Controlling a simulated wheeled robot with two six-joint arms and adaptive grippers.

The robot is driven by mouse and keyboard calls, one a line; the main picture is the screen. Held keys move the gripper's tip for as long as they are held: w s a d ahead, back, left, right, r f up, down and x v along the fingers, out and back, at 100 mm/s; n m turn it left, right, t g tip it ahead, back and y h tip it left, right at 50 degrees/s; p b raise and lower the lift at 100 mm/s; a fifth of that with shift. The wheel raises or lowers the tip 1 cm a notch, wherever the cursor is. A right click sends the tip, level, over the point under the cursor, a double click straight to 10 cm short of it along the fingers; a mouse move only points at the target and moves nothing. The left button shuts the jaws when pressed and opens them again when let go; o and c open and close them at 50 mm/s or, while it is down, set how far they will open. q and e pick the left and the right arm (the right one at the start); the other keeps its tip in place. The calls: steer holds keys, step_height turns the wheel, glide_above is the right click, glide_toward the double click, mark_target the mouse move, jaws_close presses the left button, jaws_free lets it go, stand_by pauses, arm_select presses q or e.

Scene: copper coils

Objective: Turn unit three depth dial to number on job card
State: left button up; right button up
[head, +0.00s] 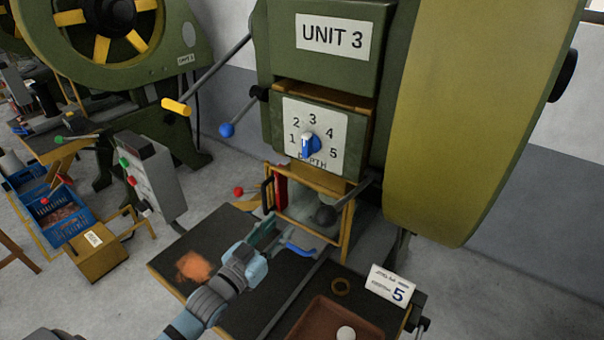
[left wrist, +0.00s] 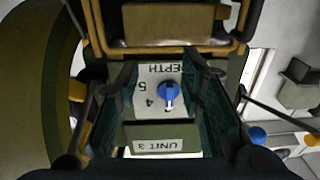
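The blue depth dial (head: 307,146) sits on a white plate numbered 1 to 5 on the green UNIT 3 press (head: 325,75). Its white pointer is turned up toward about 3. The dial also shows upside down in the left wrist view (left wrist: 168,90), between my fingers in the picture. The job card (head: 391,284) stands at the right of the bench and shows a large 5. My left gripper (head: 266,234) is open and empty, below the dial and apart from it; its two fingers show spread in the left wrist view (left wrist: 168,78). My right gripper is not in view.
A wire-framed guard (head: 345,238) is below the dial. A lever with a blue ball (head: 227,130) sticks out at the left. A grey control box (head: 153,175) stands at the left.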

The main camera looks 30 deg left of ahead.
arm_select(q)
step_height(320, 180, up, 8)
steer(key=w+a+t+h, duration=0.1)
steer(key=w+a+t, duration=0.1)
steer(key=t, duration=0.2)
glide_toward(304, 147)
steer(key=w, duration=0.1)
steer(key=x, duration=0.6)
steer(key=shift+w+d+r+p, duration=0.1)
steer(key=shift+w+r+p, duration=0.1)
steer(key=shift+r+p, duration=0.2)
steer(key=shift+w+d+r, duration=0.1)
steer(key=shift+w+r, duration=0.1)
steer(key=shift+w, duration=0.4)
jaws_close()
